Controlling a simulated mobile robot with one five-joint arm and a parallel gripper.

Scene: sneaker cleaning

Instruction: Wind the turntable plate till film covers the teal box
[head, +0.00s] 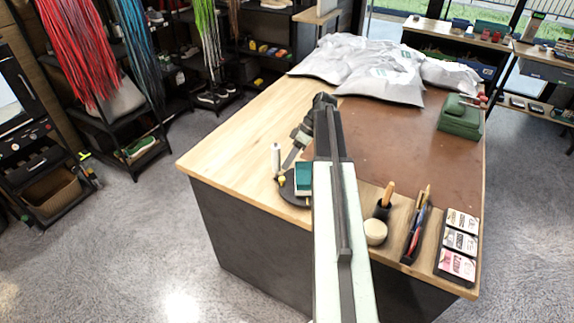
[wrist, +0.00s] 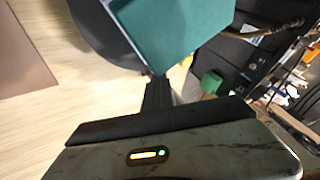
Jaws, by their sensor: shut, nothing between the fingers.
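The teal box (head: 304,175) stands on the dark round turntable plate (head: 289,192) near the table's left front edge. In the wrist view the teal box (wrist: 175,30) fills the top middle, with the dark plate (wrist: 98,38) under it to the left. I cannot make out film on its visible faces. A white upright roll (head: 276,158), perhaps the film, stands at the plate's left rim. My gripper (head: 287,165) points down beside the plate, close to the box. Its fingers (wrist: 158,92) are shut and empty. I cannot tell whether they touch the plate. My arm hides part of the box's right side.
Grey bags (head: 360,66) lie at the back, and a green box (head: 459,118) at the right. The table's left side is clear.

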